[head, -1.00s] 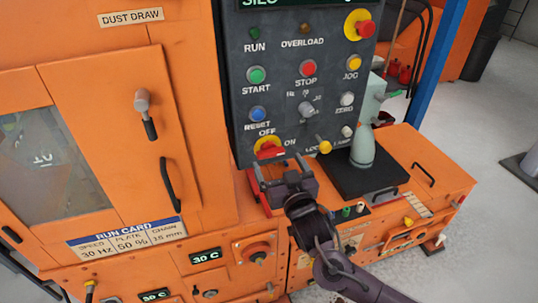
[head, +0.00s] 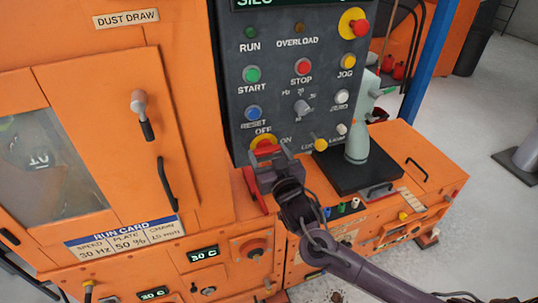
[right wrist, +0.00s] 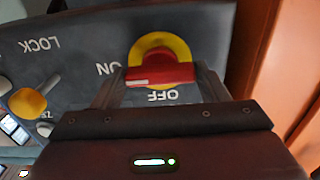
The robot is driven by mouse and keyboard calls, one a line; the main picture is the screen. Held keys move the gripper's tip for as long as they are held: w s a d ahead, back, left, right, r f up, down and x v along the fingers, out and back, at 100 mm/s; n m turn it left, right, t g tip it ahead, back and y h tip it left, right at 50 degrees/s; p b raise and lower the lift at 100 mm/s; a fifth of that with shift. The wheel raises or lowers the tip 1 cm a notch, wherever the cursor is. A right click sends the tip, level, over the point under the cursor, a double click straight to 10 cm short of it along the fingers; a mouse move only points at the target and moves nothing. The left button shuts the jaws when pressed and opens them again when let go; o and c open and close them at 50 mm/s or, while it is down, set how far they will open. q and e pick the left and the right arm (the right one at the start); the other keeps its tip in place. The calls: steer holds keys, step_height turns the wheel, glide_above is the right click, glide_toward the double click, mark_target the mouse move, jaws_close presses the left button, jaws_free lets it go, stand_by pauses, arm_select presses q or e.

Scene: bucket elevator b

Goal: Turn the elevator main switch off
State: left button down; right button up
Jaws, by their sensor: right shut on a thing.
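The main switch is a red bar handle (head: 264,146) on a yellow round plate, at the lower left of the dark control panel (head: 290,90). OFF is printed above it and ON to its right. In the right wrist view the picture is upside down. There the red handle (right wrist: 165,75) lies level across the yellow plate (right wrist: 158,46), its white mark at the ON end. My right gripper (head: 268,162) is at the switch, its fingers on the two ends of the handle, shut on it; it also shows in the right wrist view (right wrist: 160,72). My left gripper is out of view.
A yellow LOCK knob (head: 320,144) sits right of the switch. START (head: 252,74), STOP (head: 303,66) and RESET buttons are above. An orange ledge with a grey-green column (head: 356,142) stands to the right. The orange cabinet wall (head: 190,120) is close on the left.

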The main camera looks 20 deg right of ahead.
steer(key=shift+n, duration=0.4)
steer(key=n+p, duration=0.2)
steer(key=n, duration=0.1)
steer(key=n+p, duration=0.2)
steer(key=n, duration=0.3)
steer(key=shift+r, duration=0.1)
steer(key=n+p, duration=0.2)
steer(key=n, duration=0.3)
steer(key=shift+n+p, duration=1)
steer(key=shift+n, duration=1)
